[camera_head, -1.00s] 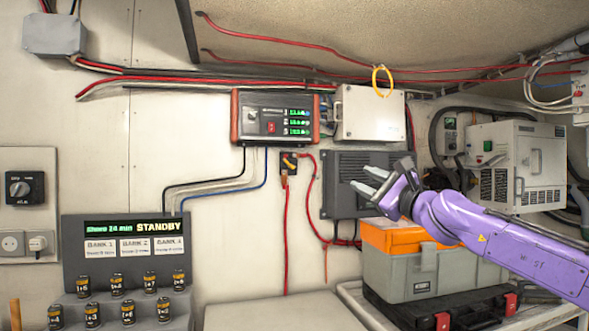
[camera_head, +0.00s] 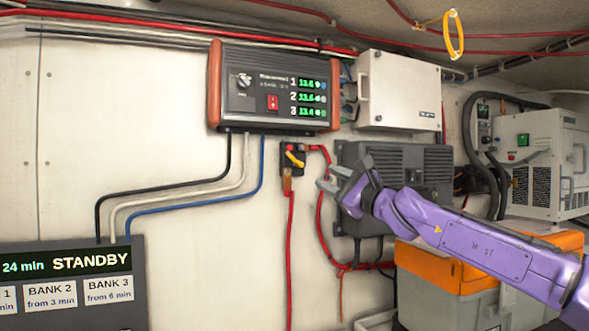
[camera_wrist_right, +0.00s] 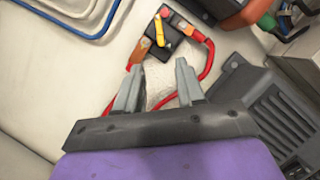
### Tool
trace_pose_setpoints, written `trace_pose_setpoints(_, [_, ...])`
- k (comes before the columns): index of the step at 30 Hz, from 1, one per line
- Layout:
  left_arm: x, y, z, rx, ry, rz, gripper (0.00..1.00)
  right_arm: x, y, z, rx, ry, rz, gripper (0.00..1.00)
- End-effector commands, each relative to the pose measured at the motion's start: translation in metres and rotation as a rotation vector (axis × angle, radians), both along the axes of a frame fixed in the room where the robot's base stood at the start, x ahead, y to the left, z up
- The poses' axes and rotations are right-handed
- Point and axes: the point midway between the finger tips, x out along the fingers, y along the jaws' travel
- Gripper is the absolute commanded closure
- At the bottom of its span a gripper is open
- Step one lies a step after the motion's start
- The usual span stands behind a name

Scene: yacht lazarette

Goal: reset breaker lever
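The breaker (camera_head: 291,158) is a small black block on the white wall with a yellow lever (camera_head: 295,159) and red cables at its top right and bottom. In the right wrist view the breaker (camera_wrist_right: 157,42) lies beyond the fingertips, with its yellow lever (camera_wrist_right: 160,31) and a red button visible. My right gripper (camera_head: 333,180) is open and empty, to the right of and slightly below the breaker in the head view, apart from it. In the wrist view its two grey fingers (camera_wrist_right: 158,72) are spread with only wall and red cable seen between them. My left gripper is out of view.
A monitor box (camera_head: 270,88) with green readouts hangs above the breaker. A dark finned unit (camera_head: 425,170) is mounted right of it, behind my right arm. An orange-and-grey toolbox (camera_head: 440,268) stands below. A standby panel (camera_head: 75,285) is at lower left. The wall left of the breaker is mostly clear.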

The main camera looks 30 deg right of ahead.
Motion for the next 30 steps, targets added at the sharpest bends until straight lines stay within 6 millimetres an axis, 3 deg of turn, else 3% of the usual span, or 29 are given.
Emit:
trace_pose_setpoints(5, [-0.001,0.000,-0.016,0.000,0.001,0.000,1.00,0.025,0.008,0.001,-0.008,0.001,0.000,0.62])
trace_pose_setpoints(7, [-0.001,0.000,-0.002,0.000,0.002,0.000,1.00,0.042,0.012,0.013,-0.006,0.004,0.001,0.62])
trace_pose_setpoints(15, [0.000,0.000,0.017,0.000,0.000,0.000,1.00,0.089,0.023,0.027,-0.005,0.002,0.003,0.62])
trace_pose_setpoints(26, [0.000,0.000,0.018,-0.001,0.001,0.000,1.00,0.099,0.026,0.027,-0.003,0.001,0.005,0.62])
trace_pose_setpoints(27, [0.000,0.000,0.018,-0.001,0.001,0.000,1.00,0.099,0.026,0.027,-0.003,0.001,0.005,0.68])
trace_pose_setpoints(30, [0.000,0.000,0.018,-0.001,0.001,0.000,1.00,0.099,0.026,0.027,-0.003,0.001,0.005,1.00])
